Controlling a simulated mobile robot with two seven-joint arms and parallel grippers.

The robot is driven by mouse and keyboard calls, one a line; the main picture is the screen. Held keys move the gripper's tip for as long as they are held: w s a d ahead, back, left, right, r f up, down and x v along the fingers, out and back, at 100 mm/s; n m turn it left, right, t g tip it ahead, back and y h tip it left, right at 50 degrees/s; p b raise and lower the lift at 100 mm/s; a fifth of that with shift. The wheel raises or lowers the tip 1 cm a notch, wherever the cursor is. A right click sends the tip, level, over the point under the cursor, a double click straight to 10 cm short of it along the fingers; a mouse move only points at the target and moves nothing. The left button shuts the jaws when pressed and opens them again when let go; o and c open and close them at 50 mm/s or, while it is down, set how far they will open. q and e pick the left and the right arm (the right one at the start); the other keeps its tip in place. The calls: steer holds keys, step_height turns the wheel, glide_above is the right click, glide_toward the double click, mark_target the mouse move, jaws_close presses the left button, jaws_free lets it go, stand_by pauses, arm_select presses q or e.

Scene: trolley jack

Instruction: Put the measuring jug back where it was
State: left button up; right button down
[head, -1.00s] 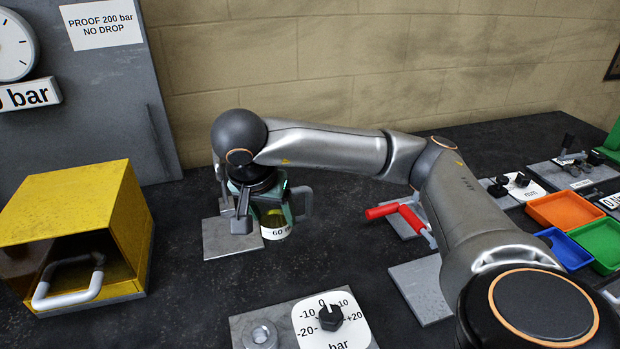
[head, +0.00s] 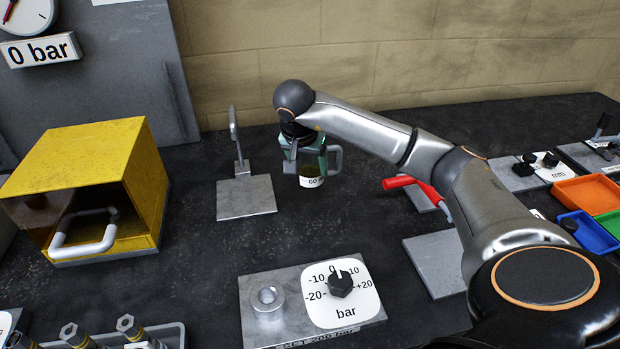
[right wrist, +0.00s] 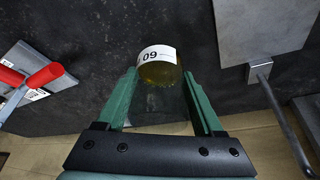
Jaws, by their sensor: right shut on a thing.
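The measuring jug (head: 312,182) is a clear container with a white "60" label, some yellowish liquid low in it, and a handle at its right side. My right gripper (head: 303,160) is shut on it from above. In the right wrist view the jug (right wrist: 157,72) shows between the green fingers (right wrist: 162,98) of this gripper, its label upside down. A grey square plate (head: 247,197) with an upright hooked post lies left of the jug; it also shows in the right wrist view (right wrist: 262,30). The jug appears apart from the plate, over dark bench. My left gripper is out of view.
A yellow box (head: 95,165) with a white handle stands at left. A red-handled part (head: 412,185) is right of the jug. A dial plate marked bar (head: 335,292) lies in front. Orange, blue and green trays are at far right. Dark bench around the jug is clear.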

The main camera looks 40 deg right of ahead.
steer(key=shift+w+d+f, duration=0.3)
steer(key=shift+d+f, duration=0.05)
steer(key=shift+f, duration=0.2)
steer(key=shift+a+p+x, duration=0.2)
steer(key=shift+x, duration=0.7)
steer(key=shift+a+p+x, duration=0.15)
steer(key=shift+x, duration=0.75)
steer(key=shift+s+f, duration=0.15)
steer(key=shift+f, duration=0.15)
steer(key=shift+f, duration=0.15)
jaws_free()
